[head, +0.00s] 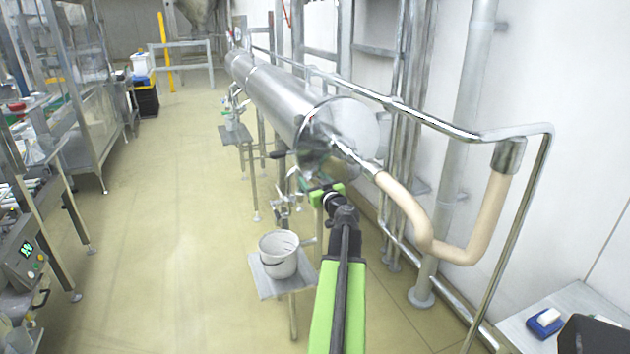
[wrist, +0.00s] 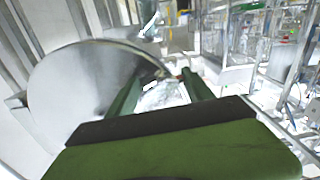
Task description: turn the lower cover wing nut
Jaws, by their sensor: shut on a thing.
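The round end cover (head: 352,122) closes the near end of a long horizontal steel cylinder (head: 275,97). The cover also fills the left of the wrist view (wrist: 85,85). My gripper (head: 316,187) is at the lower edge of the cover. In the wrist view, its two green fingers (wrist: 163,76) reach to the cover's right rim. The gripper is shut on a small part there, which I take to be the lower cover wing nut. The nut's own shape is hidden or too blurred to make out in both views.
A beige hose (head: 425,225) hangs from the cover to a steel rail pipe (head: 450,125) on the right. A white bucket (head: 279,254) stands on a small platform (head: 265,283) below left. Shelving and machines line the left; the floor aisle (head: 165,220) is clear.

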